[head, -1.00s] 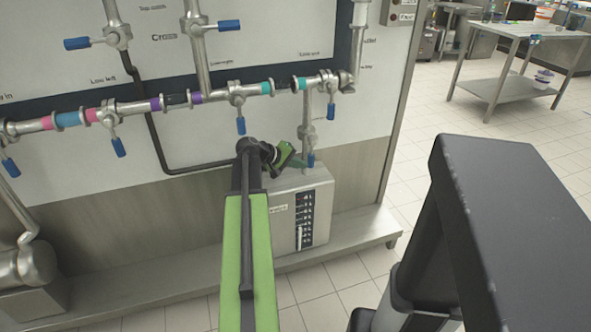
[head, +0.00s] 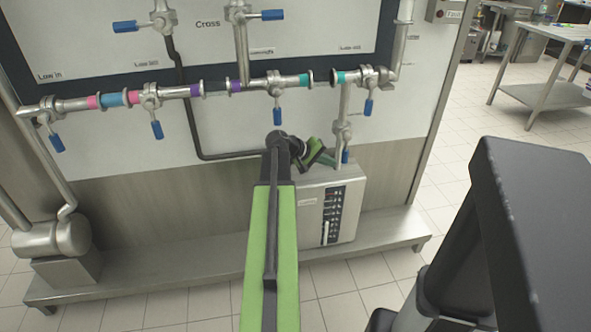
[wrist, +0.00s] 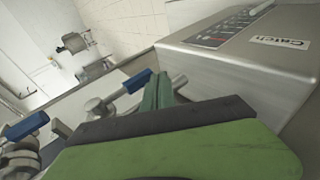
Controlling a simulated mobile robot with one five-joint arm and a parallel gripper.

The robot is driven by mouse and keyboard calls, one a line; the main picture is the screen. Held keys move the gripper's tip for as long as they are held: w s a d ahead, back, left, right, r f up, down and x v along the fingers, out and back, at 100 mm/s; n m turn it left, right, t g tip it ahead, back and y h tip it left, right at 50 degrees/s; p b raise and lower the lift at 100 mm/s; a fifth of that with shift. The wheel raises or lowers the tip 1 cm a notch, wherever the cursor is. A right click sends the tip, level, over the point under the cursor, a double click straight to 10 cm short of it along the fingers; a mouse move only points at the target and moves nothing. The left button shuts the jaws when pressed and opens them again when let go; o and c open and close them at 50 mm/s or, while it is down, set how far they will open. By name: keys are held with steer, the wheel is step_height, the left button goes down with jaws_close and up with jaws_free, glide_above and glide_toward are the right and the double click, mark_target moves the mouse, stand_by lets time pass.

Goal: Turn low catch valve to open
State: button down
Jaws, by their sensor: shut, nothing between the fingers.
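A valve (head: 342,131) with a blue handle (head: 345,155) sits on the short vertical pipe above the catch box (head: 312,212). The handle hangs down along the pipe. I cannot read a label that names this valve. My gripper (head: 322,153) is shut and empty, just left of that handle in the head view. In the wrist view the green fingers (wrist: 157,92) show right beside a blue handle (wrist: 138,80). I cannot tell whether they touch it. The box's "Catch" label (wrist: 278,42) faces the wrist camera.
A horizontal pipe (head: 215,88) with coloured bands and several blue-handled valves crosses the panel above my arm. A metal pump-like drum (head: 52,235) stands low at left. A steel shelf edge (head: 190,287) runs below. Tiled floor lies open at right, with a table (head: 548,60) beyond.

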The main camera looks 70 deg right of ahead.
steer(key=w+a, duration=1.4)
steer(key=w, duration=0.2)
steer(key=shift+w+a, duration=0.15)
steer(key=shift+w, duration=0.1)
